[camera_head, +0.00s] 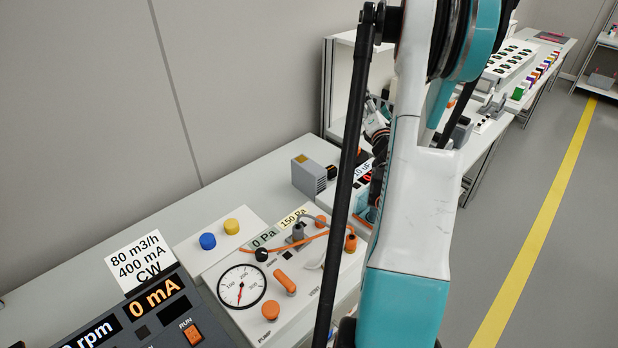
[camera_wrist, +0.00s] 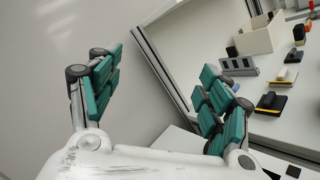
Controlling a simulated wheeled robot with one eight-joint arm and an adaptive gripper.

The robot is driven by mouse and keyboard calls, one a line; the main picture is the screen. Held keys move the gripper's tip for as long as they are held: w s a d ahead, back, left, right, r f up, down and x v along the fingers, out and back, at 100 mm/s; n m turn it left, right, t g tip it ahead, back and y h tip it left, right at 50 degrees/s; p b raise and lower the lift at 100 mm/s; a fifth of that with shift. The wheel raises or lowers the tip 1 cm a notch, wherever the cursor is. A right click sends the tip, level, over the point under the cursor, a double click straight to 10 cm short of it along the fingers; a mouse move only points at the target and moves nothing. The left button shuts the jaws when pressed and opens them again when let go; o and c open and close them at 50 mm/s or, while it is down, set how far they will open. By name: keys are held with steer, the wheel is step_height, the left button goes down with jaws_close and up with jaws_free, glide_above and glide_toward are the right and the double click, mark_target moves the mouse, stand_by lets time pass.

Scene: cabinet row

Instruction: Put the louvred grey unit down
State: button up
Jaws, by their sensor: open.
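The louvred grey unit (camera_head: 309,175) stands upright on the pale bench top, near the back, in the head view. Its slotted face points toward the right front and a small yellow-brown patch shows on its top. Nothing holds it. My gripper (camera_wrist: 163,85) shows in the wrist view with its teal-padded fingers spread wide and nothing between them. It is apart from the unit. In the head view my arm hides much of the middle, and I cannot make out the gripper clearly there.
A dark display console (camera_head: 140,318) is at lower left. Bare bench (camera_head: 235,190) lies left of the unit. A cream box (camera_wrist: 260,35) shows in the wrist view.

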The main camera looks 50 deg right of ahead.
steer(key=s+d+f+m+g+h, duration=0.1)
steer(key=s+d+m+g, duration=0.35)
steer(key=m, duration=0.25)
steer(key=m+y, duration=1.2)
steer(key=y, duration=0.2)
glide_toward(310, 165)
steer(key=b+x, duration=0.2)
steer(key=x, duration=0.3)
steer(key=shift+f, duration=0.35)
steer(key=shift+b+x, duration=1.6)
steer(key=shift+x, duration=1.3)
steer(key=shift+w+r, duration=0.15)
steer(key=shift+r, duration=0.15)
jaws_close()
